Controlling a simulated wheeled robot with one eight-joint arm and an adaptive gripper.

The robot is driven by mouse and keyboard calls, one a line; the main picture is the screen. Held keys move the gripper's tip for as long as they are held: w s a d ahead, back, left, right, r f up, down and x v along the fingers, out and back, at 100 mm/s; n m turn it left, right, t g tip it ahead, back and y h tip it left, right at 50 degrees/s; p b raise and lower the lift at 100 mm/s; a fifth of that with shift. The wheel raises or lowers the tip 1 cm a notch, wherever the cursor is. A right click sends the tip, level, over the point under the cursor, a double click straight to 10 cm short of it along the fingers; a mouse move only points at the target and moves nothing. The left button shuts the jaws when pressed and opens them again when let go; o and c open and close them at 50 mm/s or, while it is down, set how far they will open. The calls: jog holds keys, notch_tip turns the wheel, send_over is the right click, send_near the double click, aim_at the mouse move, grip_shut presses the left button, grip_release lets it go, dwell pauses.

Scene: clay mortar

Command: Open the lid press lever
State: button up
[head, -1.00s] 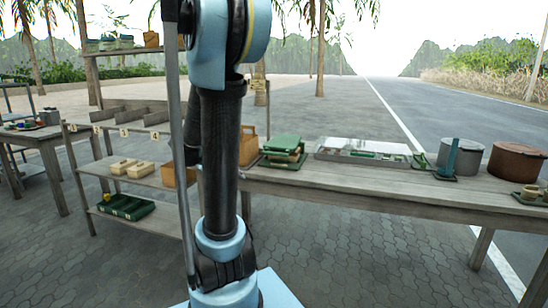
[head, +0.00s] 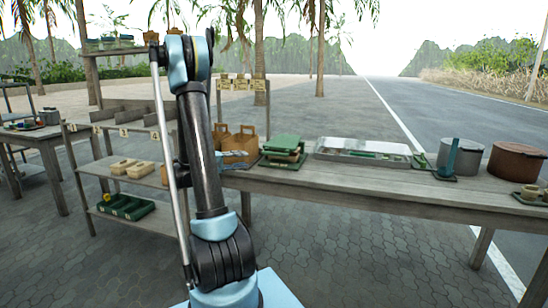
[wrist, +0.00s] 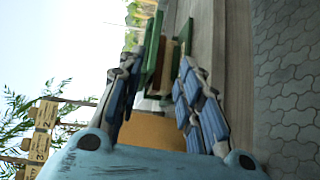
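A green press-like stand (head: 284,150) sits on the long wooden table, right of my arm in the head view. It has a flat green top over a green base, with brownish pieces between; I take it as the lid press. Its lever cannot be told apart. In the wrist view, turned on its side, the green stand (wrist: 153,48) shows beyond my fingertips. My gripper (wrist: 158,64) is open, its two blue-padded fingers apart with nothing held. The stand appears ahead of them, with no clear contact. In the head view my gripper is mostly hidden behind my arm.
Brown wooden carriers (head: 238,143) stand left of the press, close to my gripper. Right of the press are a metal tray (head: 362,151), a grey pot (head: 462,155) and a brown pot (head: 515,161). A shelf (head: 120,180) with bins stands left. Paved ground is clear in front.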

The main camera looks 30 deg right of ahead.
aim_at(272, 155)
jog(key=shift+h, duration=0.3)
jog(key=d, duration=1.7)
jog(key=shift+s+d+f, duration=0.15)
jog(key=shift+s+d, duration=0.1)
jog(key=shift+d, duration=0.1)
grip_shut()
